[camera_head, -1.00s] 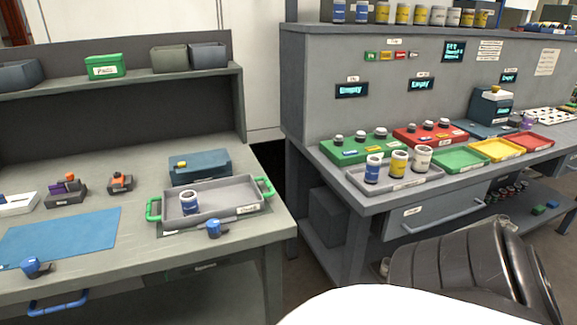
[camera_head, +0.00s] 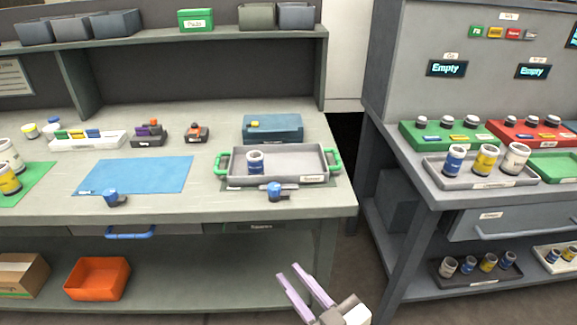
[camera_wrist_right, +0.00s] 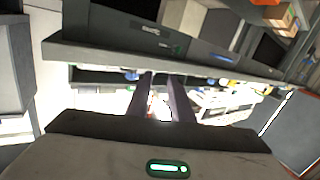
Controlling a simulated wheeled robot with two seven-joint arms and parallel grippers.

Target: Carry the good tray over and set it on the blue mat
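A grey tray with green handles (camera_head: 300,175) stands on the left bench, to the right of the flat blue mat (camera_head: 135,175). A jar with a blue label (camera_head: 255,162) stands inside this tray. The tray's front label is too small to read. My right gripper (camera_head: 289,272) is low in front of the bench, apart from the tray, with its two fingers spread and nothing between them. Its fingers also show apart in the right wrist view (camera_wrist_right: 160,88). My left gripper is not in view.
A blue-knobbed clamp (camera_head: 275,192) sits at the tray's front edge, and another (camera_head: 114,198) at the mat's front edge. A dark blue box (camera_head: 272,128) stands behind the tray. The mat is bare. A second bench (camera_head: 440,190) stands at right.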

